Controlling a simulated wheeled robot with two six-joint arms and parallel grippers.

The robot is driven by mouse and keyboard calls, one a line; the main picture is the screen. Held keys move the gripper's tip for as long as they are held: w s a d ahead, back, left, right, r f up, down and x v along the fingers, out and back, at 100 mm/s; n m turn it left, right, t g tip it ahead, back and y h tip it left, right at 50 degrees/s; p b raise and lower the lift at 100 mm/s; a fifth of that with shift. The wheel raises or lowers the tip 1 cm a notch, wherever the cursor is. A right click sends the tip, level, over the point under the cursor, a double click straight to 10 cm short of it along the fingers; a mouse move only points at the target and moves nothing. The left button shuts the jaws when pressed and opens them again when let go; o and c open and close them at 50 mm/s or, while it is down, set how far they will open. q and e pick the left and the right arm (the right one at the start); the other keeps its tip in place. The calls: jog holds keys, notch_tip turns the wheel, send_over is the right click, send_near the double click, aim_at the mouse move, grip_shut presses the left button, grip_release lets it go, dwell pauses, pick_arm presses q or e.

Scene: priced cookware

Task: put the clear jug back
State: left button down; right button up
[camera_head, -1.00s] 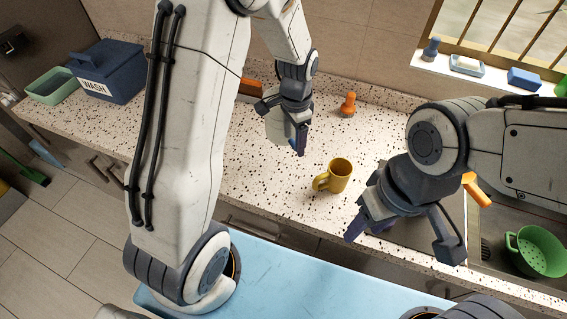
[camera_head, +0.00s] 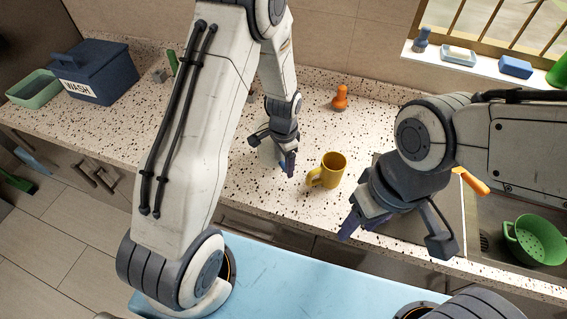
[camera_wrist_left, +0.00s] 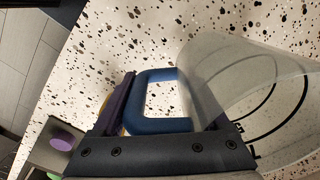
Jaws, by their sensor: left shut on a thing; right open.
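The clear jug (camera_wrist_left: 250,85) has a see-through body with dark markings and a blue handle (camera_wrist_left: 160,124). In the head view the jug (camera_head: 268,153) is pale and partly hidden behind my left gripper (camera_head: 272,152), over the counter left of the yellow mug. My left gripper is shut on the jug's handle; the purple finger pad shows beside the handle in the left wrist view. I cannot tell whether the jug's base touches the counter. My right gripper (camera_head: 398,240) is open and empty, over the counter's front edge near the sink.
A yellow mug (camera_head: 331,168) stands just right of my left gripper. An orange brush-like thing (camera_head: 340,98) stands behind it. A blue WASH box (camera_head: 103,72) and a green tub (camera_head: 34,88) are at the far left. A green colander (camera_head: 536,240) sits in the sink. Counter left of the jug has free room.

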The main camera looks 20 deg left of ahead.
pick_arm(q)
jog(key=shift+f, duration=1)
jog(key=shift+f, duration=0.1)
grip_release()
